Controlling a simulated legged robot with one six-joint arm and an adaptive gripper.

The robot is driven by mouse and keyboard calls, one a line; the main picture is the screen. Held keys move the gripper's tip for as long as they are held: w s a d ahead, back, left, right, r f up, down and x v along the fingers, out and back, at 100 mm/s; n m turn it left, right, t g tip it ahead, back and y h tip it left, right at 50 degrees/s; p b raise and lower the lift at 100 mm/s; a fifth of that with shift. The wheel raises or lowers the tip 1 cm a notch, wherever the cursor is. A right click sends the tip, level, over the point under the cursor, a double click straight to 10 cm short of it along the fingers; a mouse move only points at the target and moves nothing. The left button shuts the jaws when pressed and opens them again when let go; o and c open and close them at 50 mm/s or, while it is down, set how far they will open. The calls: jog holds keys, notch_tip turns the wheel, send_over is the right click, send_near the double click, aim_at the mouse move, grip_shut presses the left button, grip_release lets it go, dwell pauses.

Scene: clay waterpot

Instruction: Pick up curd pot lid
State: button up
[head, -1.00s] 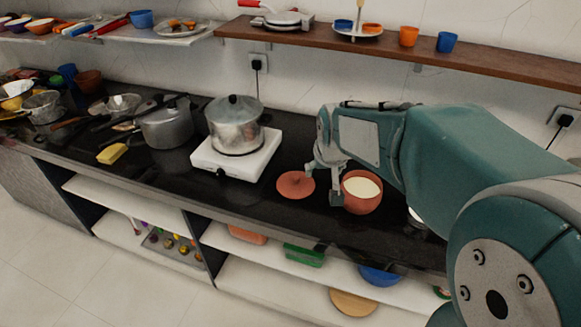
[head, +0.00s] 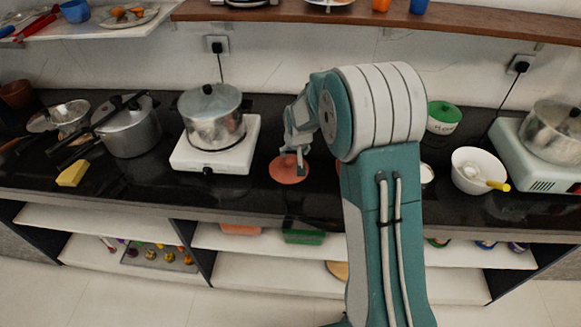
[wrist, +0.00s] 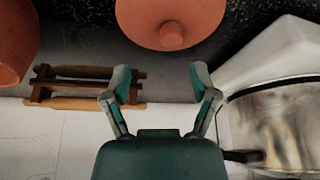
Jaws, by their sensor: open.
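The curd pot lid (head: 285,174) is a round terracotta disc with a small knob, lying on the black counter. In the wrist view the lid (wrist: 150,15) is at the top, with its knob toward me. My gripper (wrist: 160,82) is open and empty, its two fingers spread, and the lid lies beyond the fingertips. In the head view my gripper (head: 298,158) hangs over or beside the lid and partly covers it; I cannot tell the exact gap. The terracotta pot (wrist: 15,45) shows at the left edge of the wrist view; my arm hides it in the head view.
A white stove (head: 215,155) with a lidded steel pot (head: 212,125) stands left of the lid. A wooden piece with rolling pins (wrist: 85,86) shows in the wrist view. A white bowl (head: 478,165) and green-white tub (head: 444,117) stand right of my arm.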

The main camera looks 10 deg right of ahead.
aim_at(288, 161)
jog(key=shift+w+a+f, duration=0.25)
jog(key=shift+a+f, duration=0.15)
jog(key=shift+f, duration=0.25)
jog(key=f, duration=0.2)
jog(key=w+a+f, duration=0.1)
jog(key=shift+f, duration=0.3)
jog(key=shift+w+d+f, duration=0.25)
jog(key=shift+f, duration=0.15)
jog(key=shift+d, duration=0.15)
jog(key=c, duration=1)
jog(key=shift+a, duration=0.25)
grip_shut()
